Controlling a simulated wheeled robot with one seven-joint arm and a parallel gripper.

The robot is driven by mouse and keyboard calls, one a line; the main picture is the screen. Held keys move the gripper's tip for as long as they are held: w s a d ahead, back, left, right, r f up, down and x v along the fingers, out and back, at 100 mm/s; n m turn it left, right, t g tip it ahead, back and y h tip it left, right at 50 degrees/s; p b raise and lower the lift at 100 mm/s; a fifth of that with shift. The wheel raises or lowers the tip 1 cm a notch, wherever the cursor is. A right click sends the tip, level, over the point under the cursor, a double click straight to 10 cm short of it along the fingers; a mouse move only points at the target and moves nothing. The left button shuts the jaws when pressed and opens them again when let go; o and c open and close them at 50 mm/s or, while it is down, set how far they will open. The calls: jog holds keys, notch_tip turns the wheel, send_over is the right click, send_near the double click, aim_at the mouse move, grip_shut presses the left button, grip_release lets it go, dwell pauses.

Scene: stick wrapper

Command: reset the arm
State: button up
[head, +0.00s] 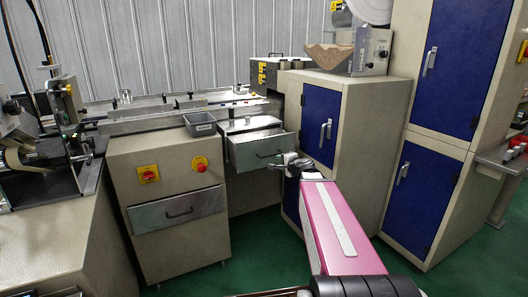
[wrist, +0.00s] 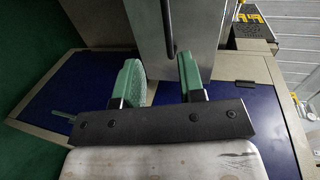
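My arm (head: 335,225), pink with a white strip, reaches forward from the bottom right in the head view. My gripper (head: 290,163) is near the front of a metal drawer (head: 250,153) that is pulled out. In the wrist view, my gripper (wrist: 160,75) has two green finger pads standing well apart. Nothing is between the pads. The drawer's dark handle (wrist: 168,28) shows beyond the fingertips and appears apart from them. The drawer front (wrist: 190,35) fills the top middle of that view.
A cabinet with blue doors (head: 320,115) stands close to the right of my gripper. A grey bin (head: 200,124) sits on the machine top, left of the open drawer. A shut drawer (head: 178,211) is lower left. Green floor (head: 255,255) is clear in front.

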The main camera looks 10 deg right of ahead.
jog(key=s+a+f+n+g+h, duration=0.1)
jog(key=s+a+f+n+g, duration=0.35)
jog(key=s+f, duration=0.35)
jog(key=s+a+f+n+g, duration=0.3)
jog(key=s+f+n+g, duration=0.3)
jog(key=f, duration=0.4)
jog(key=s+d+f+n+g+h, duration=0.2)
jog(key=s+f+n+g+h, duration=0.1)
jog(key=s, duration=0.4)
jog(key=shift+d+f+g+h, duration=0.15)
jog(key=shift+f+g+h, duration=0.4)
jog(key=shift+f, duration=0.4)
